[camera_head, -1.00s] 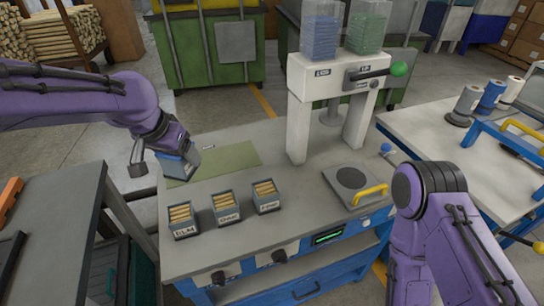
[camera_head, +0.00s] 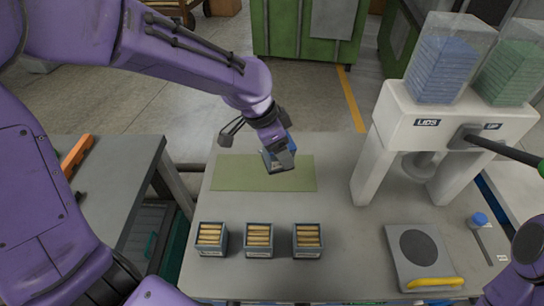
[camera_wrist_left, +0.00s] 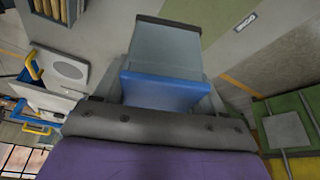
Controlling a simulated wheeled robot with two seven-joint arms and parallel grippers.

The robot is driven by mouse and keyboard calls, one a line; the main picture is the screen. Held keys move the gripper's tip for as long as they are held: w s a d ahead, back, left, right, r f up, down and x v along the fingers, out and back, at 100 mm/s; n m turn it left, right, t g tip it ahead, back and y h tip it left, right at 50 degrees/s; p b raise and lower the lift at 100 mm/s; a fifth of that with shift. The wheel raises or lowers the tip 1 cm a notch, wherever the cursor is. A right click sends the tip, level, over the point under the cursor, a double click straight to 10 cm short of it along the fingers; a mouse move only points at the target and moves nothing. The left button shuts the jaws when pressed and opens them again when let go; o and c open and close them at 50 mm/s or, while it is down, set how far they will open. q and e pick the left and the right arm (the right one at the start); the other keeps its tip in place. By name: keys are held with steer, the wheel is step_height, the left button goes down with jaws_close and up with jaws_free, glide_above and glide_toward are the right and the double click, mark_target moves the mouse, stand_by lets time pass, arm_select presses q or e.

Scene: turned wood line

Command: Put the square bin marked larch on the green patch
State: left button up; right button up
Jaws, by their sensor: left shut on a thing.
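My left gripper (camera_head: 278,150) is shut on a square blue-grey bin (camera_head: 278,161) with a blue top part. In the head view the bin is in front of the green patch (camera_head: 235,174), toward its right part. The bin looks tilted, and I cannot tell whether it touches the patch. In the left wrist view the bin's grey wall (camera_wrist_left: 165,48) and blue part (camera_wrist_left: 165,90) lie between the fingers. No marking on it is readable, so I cannot confirm that it is the larch one. My right gripper is out of view; only part of that arm shows.
Three bins of wooden sticks, left (camera_head: 211,238), middle (camera_head: 258,240) and right (camera_head: 307,241), stand in front of the patch. The white lid dispenser (camera_head: 420,118) and a plate with a yellow handle (camera_head: 420,255) are to the right. Bare tabletop lies between.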

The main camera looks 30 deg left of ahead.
arm_select(q)
steer(key=s+m+h+p, duration=0.1)
steer(key=s+m+p, duration=0.1)
steer(key=s+m, duration=0.3)
steer(key=shift+n+g, duration=0.4)
steer(key=shift+n, duration=0.2)
steer(key=w+a+f+p, duration=0.1)
steer(key=w+a+f, duration=0.1)
steer(key=a+f, duration=0.1)
steer(key=w+a+f+p, duration=0.1)
steer(key=w+a+f, duration=0.2)
steer(key=f, duration=0.2)
steer(key=w+a+f+p, duration=0.1)
steer(key=w+a+f, duration=0.2)
steer(key=shift+w+a+f+p, duration=0.15)
steer(key=shift+f+p, duration=0.2)
steer(key=shift+f, duration=0.45)
steer(key=shift+a+r, duration=0.1)
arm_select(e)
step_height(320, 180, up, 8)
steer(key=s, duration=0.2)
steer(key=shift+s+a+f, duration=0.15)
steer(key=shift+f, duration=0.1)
